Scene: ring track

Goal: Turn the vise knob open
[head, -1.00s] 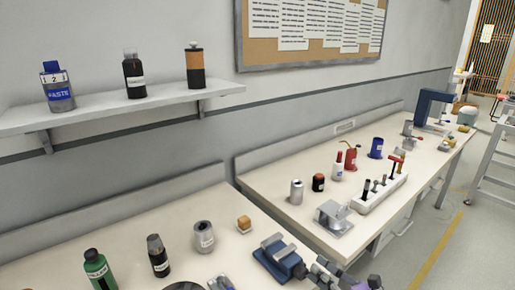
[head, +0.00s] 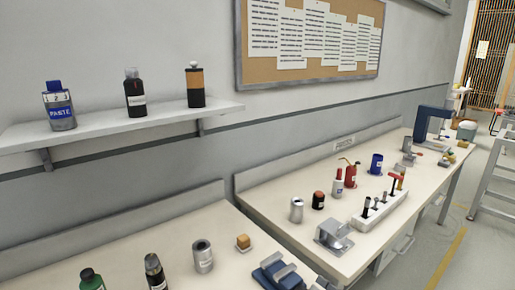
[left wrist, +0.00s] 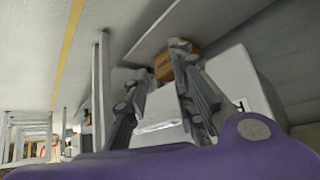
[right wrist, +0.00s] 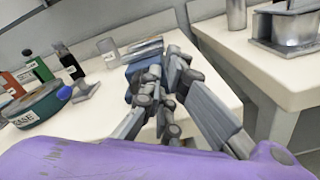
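The blue vise (head: 280,274) with grey jaws sits on the near bench, cut off by the bottom edge of the head view. It also shows in the right wrist view (right wrist: 134,74), just past my right gripper (right wrist: 164,68). The right fingers are close in front of the vise, with only a narrow gap. The vise knob is not clearly visible among the grey finger parts, so I cannot tell whether they touch it.
On the near bench stand a grey cylinder (head: 202,257), an orange block (head: 243,242), a dark bottle (head: 155,272) and a green bottle (head: 91,280). A teal tin (right wrist: 52,105) is at left in the right wrist view. A gap separates the far bench (head: 275,228).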

